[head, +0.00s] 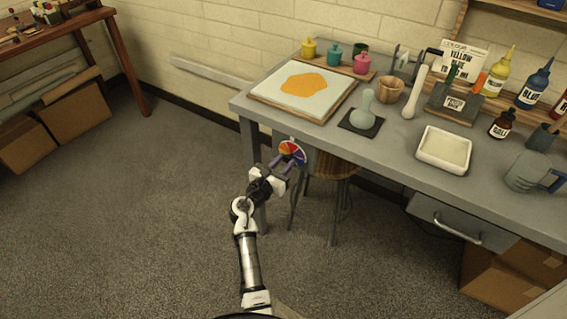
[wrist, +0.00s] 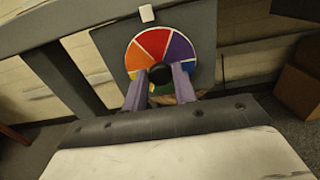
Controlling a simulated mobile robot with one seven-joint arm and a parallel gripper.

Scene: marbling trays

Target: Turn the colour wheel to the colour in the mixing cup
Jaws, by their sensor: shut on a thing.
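The colour wheel (wrist: 153,43) is a disc with red, purple, blue, green, yellow and orange sectors, on a grey panel. It shows in the head view (head: 291,149) at the table's front left. A white marker (wrist: 147,13) sits above it, with the red sector nearest. My gripper (wrist: 160,80) is shut on the dark knob (wrist: 160,72) at the wheel's middle; its fingers cover part of the lower sectors. In the head view my gripper (head: 284,164) is at the wheel. A tan cup (head: 390,89) stands on the table; I cannot tell if it is the mixing cup or what is inside.
A tray (head: 259,98) with an orange patch lies at the table's left. A glass piece (head: 368,112), white tray (head: 444,150), jug (head: 522,172) and paint bottles (head: 534,86) stand further right. A stool (head: 334,167) is close right of my gripper. The floor at left is clear.

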